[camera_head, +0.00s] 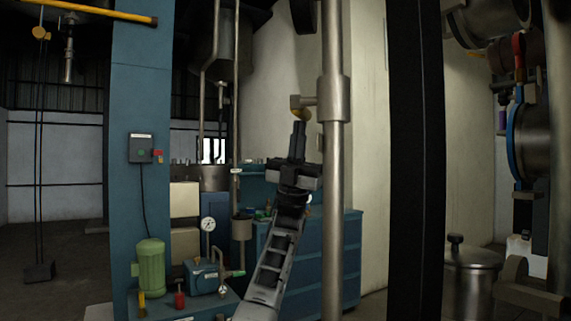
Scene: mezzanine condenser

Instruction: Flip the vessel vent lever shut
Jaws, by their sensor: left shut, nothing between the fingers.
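My left gripper (298,128) is raised in the middle of the head view, its shut fingers pointing up, with nothing between them. Just above the fingertips is a small yellow-brass lever end (300,112) on a short side branch of a vertical steel pipe (334,100); it looks like the vent lever. The fingertips are very close beneath it; I cannot tell whether they touch it. The lever is small, so its exact angle is unclear. My right gripper is not in view.
The steel pipe runs vertically just right of my left arm. A black post (417,160) stands further right. A blue drawer cabinet (335,255) is behind my arm. A green motor (150,268) and a pressure gauge (208,224) are low at left. A red lever (518,48) shows at upper right.

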